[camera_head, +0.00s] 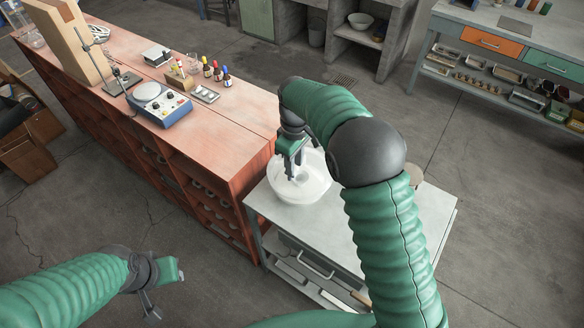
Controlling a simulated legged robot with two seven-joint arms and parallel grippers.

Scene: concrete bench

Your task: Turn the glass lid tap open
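A round clear glass vessel with a glass lid (316,184) stands on the small grey-topped table in the middle of the view. My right gripper (294,172) points down over the top of the lid, with its fingers at the lid's upper middle. The tap is hidden or too small to make out at the fingers, so I cannot tell whether they hold it. My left gripper (163,288) is at the lower left, away from the table, with its fingers apart and nothing between them.
A workbench with drawers (500,45) stands far right. Concrete floor is clear around.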

